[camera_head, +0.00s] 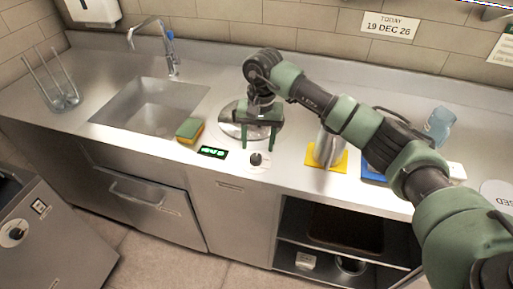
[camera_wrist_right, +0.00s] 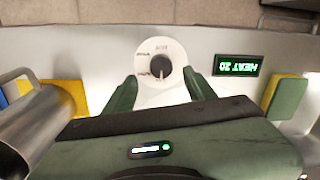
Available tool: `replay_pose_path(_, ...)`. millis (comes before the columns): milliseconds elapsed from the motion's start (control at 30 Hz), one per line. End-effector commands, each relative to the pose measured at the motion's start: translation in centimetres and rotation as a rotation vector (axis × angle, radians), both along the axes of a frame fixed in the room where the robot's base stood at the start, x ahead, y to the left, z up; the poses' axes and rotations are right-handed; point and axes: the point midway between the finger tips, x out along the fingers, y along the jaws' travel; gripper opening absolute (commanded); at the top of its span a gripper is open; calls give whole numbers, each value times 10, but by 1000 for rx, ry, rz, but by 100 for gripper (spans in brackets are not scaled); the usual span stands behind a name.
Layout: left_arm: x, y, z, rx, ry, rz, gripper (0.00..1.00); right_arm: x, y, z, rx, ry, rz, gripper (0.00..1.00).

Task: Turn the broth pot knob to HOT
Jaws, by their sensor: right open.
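The broth pot knob (camera_head: 256,158) is a small black knob on a white plate at the front of the counter. In the right wrist view the knob (camera_wrist_right: 161,67) sits on a round white dial with small labels that I cannot read surely; its light mark points down in that picture. A round metal well (camera_head: 228,129) lies behind it, partly hidden by my gripper. My right gripper (camera_head: 259,146) is open and empty, pointing down just behind the knob. In the right wrist view its two green fingers (camera_wrist_right: 161,88) stand apart on either side of the dial's lower part, not closed on the knob.
A lit green display (camera_head: 212,152) is left of the knob, with a yellow-green sponge (camera_head: 190,129) beyond it. A metal jug (camera_head: 326,147) on a yellow mat (camera_head: 340,162) stands to the right. The sink (camera_head: 150,105) is at left.

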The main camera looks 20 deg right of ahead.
Motion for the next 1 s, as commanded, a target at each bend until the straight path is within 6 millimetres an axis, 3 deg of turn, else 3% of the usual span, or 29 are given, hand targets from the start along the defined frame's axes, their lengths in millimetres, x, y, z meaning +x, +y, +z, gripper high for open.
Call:
replay_pose_path(300, 1, 0, 15, -1, -3, 0, 0, 1, 4, -43, 5, 1, 0, 55)
replay_pose_path(667, 1, -1, 15, -1, -4, -1, 0, 1, 4, -50, 5, -1, 0, 55)
replay_pose_path(867, 2, -1, 15, -2, -4, -1, 0, 1, 4, -50, 5, -1, 0, 0)
replay_pose_path(1000, 2, -1, 15, -2, -4, -1, 0, 1, 4, -50, 5, -1, -2, 0)
